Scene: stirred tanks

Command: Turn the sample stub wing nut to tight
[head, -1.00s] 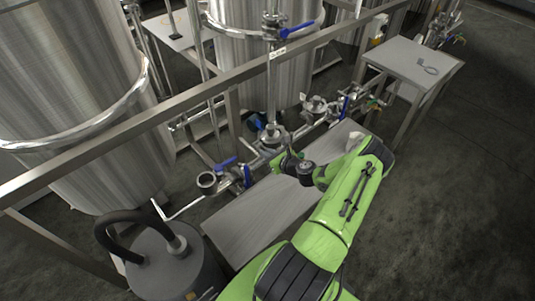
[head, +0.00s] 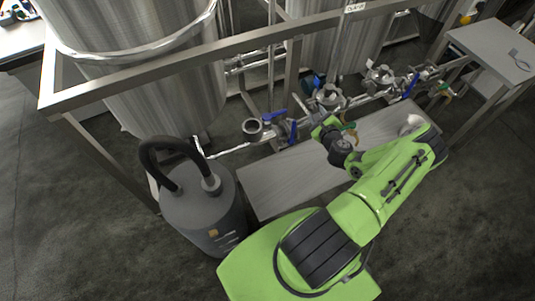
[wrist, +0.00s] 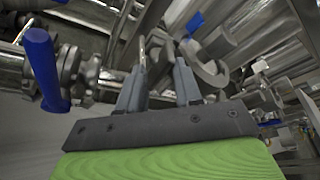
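My gripper (wrist: 162,78) shows in the wrist view with its two grey fingers apart, pointing at metal pipe fittings. A clamp-like metal fitting (wrist: 205,68) lies just beyond the right finger, and a narrow metal piece shows between the fingertips. I cannot tell for sure which part is the sample stub wing nut, or whether either finger touches it. In the head view my green arm reaches over the bench to the pipework; its wrist hides the fingers and the fitting.
A blue valve handle (wrist: 45,70) stands close left of the fingers. In the head view, an open pipe end (head: 253,129) and blue handles (head: 292,131) are left of my wrist. A grey canister (head: 203,205) stands front left. The low bench (head: 270,185) is mostly bare.

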